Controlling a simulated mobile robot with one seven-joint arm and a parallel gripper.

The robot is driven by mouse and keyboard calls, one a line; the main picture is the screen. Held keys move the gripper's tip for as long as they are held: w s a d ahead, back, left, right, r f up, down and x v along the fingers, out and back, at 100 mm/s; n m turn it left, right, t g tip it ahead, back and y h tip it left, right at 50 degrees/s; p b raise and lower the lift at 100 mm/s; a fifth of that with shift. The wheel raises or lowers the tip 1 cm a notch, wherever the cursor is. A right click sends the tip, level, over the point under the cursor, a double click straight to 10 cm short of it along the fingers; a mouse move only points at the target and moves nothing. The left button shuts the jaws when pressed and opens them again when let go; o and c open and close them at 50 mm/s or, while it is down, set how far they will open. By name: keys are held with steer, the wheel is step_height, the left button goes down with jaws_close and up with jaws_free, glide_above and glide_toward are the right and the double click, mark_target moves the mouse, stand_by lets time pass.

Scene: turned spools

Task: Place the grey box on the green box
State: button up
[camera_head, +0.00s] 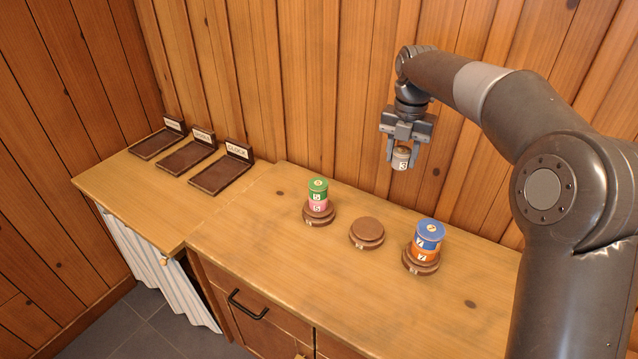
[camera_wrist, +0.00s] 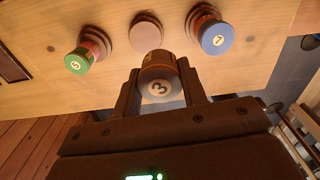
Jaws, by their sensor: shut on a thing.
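The grey box (camera_head: 401,158) is a small grey spool marked 3. My gripper (camera_head: 403,150) is shut on it and holds it up in the air above the back of the counter. In the wrist view the grey box (camera_wrist: 158,84) sits between the two fingers (camera_wrist: 160,90). The green box (camera_head: 318,186) is a green spool marked 5, on top of a pink spool (camera_head: 317,207) on a round brown stand at the left. The green box's top (camera_wrist: 76,63) shows uncovered in the wrist view. The grey box is apart from it, to its right in the head view.
An empty round brown stand (camera_head: 366,231) is in the middle. A blue spool (camera_head: 430,231) marked 7 rests on an orange spool (camera_head: 425,250) on the right stand. Several dark trays with name signs (camera_head: 222,175) stand at the far left. The wooden wall is close behind.

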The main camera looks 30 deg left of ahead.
steer(key=a+f+n, duration=0.1)
steer(key=a, duration=0.9)
glide_above(318, 183)
step_height(318, 183, down, 7)
steer(key=shift+r, duration=0.1)
steer(key=shift+f, duration=2)
steer(key=shift+f, duration=0.1)
steer(key=o, duration=0.9)
steer(key=shift+o, duration=0.2)
step_height(318, 183, up, 12)
